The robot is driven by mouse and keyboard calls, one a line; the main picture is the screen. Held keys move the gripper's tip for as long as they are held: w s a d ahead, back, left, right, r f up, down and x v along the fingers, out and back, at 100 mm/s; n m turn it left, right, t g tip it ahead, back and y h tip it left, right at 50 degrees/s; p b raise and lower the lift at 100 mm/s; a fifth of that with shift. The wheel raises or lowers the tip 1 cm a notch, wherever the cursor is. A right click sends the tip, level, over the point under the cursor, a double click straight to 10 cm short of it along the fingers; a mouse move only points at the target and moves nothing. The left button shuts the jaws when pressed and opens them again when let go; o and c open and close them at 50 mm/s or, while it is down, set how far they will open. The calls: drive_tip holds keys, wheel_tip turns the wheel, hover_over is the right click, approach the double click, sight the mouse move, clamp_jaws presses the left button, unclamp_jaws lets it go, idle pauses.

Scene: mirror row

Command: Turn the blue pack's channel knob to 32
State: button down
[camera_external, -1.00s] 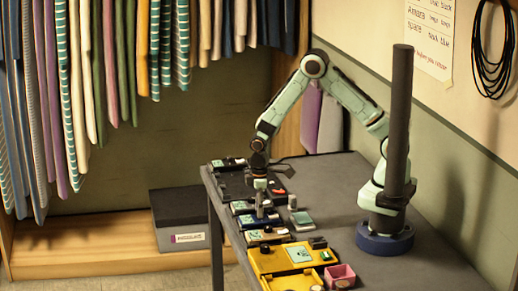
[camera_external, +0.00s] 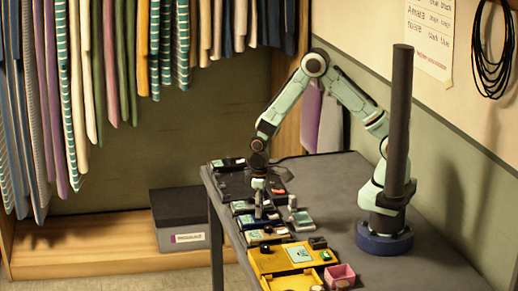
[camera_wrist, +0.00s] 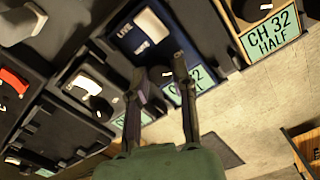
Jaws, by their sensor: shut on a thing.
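The blue pack (camera_wrist: 124,50) lies in the upper middle of the wrist view, with a cream switch and a "LIVE" label. Its pale green display (camera_wrist: 198,80) is partly covered by a finger; a 2 shows at its end. My gripper (camera_wrist: 160,78) reaches down onto this pack, its fingers on either side of the dark channel knob (camera_wrist: 160,74). It is shut on the knob, which is mostly hidden. In the external view my gripper (camera_external: 259,212) points down over the blue pack (camera_external: 250,223) in the row.
A tan pack with a "CH 32 HALF" display (camera_wrist: 271,33) stands to the right. A dark pack (camera_wrist: 88,88) stands to the left. A yellow case (camera_external: 285,258) and a pink box (camera_external: 340,275) sit nearer the camera. Small items (camera_external: 300,220) stand right of the row.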

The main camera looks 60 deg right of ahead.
drive_tip(key=c, duration=0.9)
unclamp_jaws()
drive_tip(key=shift+s, duration=0.1)
drive_tip(key=shift+r, duration=0.1)
wheel_tip(320, 180, up, 12)
drive_tip(key=shift+f, duration=0.1)
